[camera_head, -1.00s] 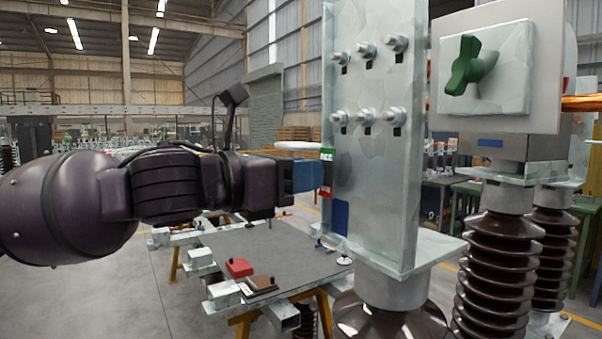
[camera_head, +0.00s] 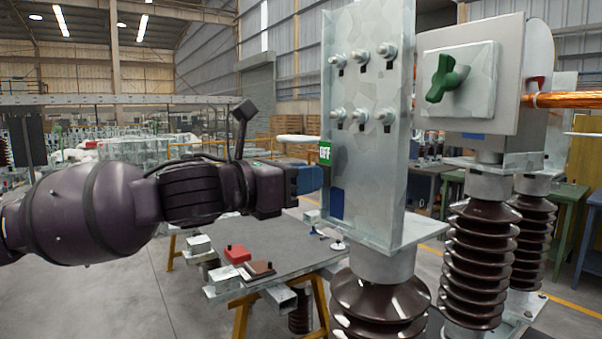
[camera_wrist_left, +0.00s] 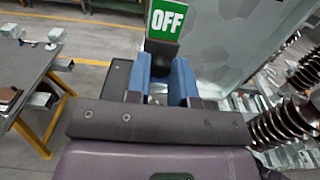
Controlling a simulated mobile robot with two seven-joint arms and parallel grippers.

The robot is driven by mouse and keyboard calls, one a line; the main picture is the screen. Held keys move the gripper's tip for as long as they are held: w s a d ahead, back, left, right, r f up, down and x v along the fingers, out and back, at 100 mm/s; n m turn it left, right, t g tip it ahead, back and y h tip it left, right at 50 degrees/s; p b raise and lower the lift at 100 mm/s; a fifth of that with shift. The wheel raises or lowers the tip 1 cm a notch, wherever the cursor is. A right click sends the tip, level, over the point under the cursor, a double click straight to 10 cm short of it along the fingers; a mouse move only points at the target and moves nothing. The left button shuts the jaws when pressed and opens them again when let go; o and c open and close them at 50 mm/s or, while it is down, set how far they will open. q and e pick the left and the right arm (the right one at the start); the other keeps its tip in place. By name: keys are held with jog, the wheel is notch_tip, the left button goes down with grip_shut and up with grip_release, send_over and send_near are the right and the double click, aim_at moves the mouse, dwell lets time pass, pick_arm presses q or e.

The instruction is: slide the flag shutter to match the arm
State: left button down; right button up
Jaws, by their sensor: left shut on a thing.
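The green OFF sign of the flag shutter (camera_head: 325,153) shows at the left edge of the upright galvanized plate (camera_head: 365,150). In the left wrist view the OFF sign (camera_wrist_left: 166,20) stands just beyond my fingertips, above a dark part between them. My left gripper (camera_head: 316,179), with blue fingers, is at the plate's left edge just below the sign, shut on the shutter's lower part, which the fingers mostly hide. It also shows in the left wrist view (camera_wrist_left: 166,80). The green handle (camera_head: 446,78) sits on a grey box to the right. My right gripper is not in view.
A grey-topped table (camera_head: 270,245) with a red block (camera_head: 237,254) and a brown block (camera_head: 259,269) stands below and behind my left arm. Brown ribbed insulators (camera_head: 480,250) stand at the right. Bolts stick out of the plate's face.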

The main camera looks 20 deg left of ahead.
pick_arm(q)
jog(key=shift+f, duration=0.3)
jog(key=c, duration=1)
grip_release()
jog(key=shift+r, duration=0.1)
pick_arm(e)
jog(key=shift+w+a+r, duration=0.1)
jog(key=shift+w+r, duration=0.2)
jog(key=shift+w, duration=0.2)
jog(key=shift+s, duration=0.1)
pick_arm(q)
jog(key=b+v, duration=0.2)
jog(key=v, duration=0.8)
jog(key=shift+s+a, duration=0.25)
jog(key=shift+s, duration=0.1)
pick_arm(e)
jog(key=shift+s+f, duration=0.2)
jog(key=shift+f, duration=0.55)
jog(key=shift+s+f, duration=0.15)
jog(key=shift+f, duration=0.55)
